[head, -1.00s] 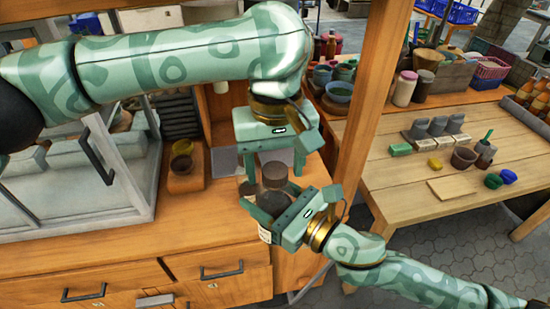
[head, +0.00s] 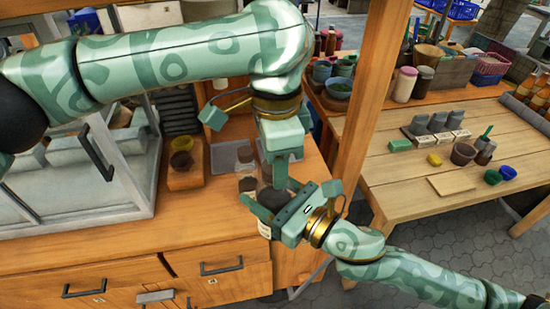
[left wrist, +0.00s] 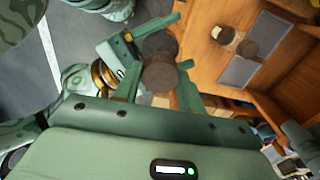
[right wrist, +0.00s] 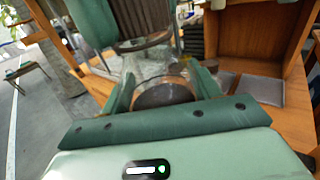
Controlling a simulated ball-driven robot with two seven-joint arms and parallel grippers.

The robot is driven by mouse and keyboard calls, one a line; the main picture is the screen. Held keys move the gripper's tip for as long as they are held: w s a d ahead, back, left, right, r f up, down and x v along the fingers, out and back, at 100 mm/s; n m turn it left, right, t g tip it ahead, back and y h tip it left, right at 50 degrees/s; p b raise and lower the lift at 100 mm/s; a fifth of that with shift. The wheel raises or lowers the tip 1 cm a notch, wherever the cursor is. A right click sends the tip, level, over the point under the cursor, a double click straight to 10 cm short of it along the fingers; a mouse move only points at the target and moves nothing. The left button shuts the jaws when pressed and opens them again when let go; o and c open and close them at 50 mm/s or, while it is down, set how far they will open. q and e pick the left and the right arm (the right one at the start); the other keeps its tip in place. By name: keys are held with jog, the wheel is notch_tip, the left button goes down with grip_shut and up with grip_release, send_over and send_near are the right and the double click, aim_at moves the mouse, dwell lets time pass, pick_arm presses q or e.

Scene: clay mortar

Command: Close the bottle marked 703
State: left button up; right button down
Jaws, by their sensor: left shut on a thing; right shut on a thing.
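My left gripper (head: 283,172) points down and is shut on a dark round cap (left wrist: 161,76), which shows ridged sides in the right wrist view (right wrist: 142,18). My right gripper (head: 275,207) is shut around a clear glass bottle (right wrist: 165,93) with dark contents, held upright at the counter's front right. The cap is directly above the bottle; I cannot tell whether they touch. A label (head: 265,230) shows low on this bottle, but its marking is unreadable.
A second capped bottle (head: 246,172) stands close behind on the wooden counter (head: 205,222). A wooden post (head: 370,90) rises at the right. The counter's left front is clear.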

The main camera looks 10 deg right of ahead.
pick_arm(q)
jog(key=m, duration=0.6)
jog(key=shift+m, duration=0.3)
jog(key=m, duration=0.6)
jog(key=shift+w+m, duration=0.1)
jog(key=shift+m, duration=0.2)
jog(key=m, duration=0.6)
jog(key=shift+a+m, duration=0.1)
jog(key=shift+m, duration=0.2)
jog(key=m, duration=0.6)
jog(key=o, duration=1.2)
jog(key=shift+c, duration=0.2)
notch_tip(320, 180, up, 7)
jog(key=shift+r, duration=0.2)
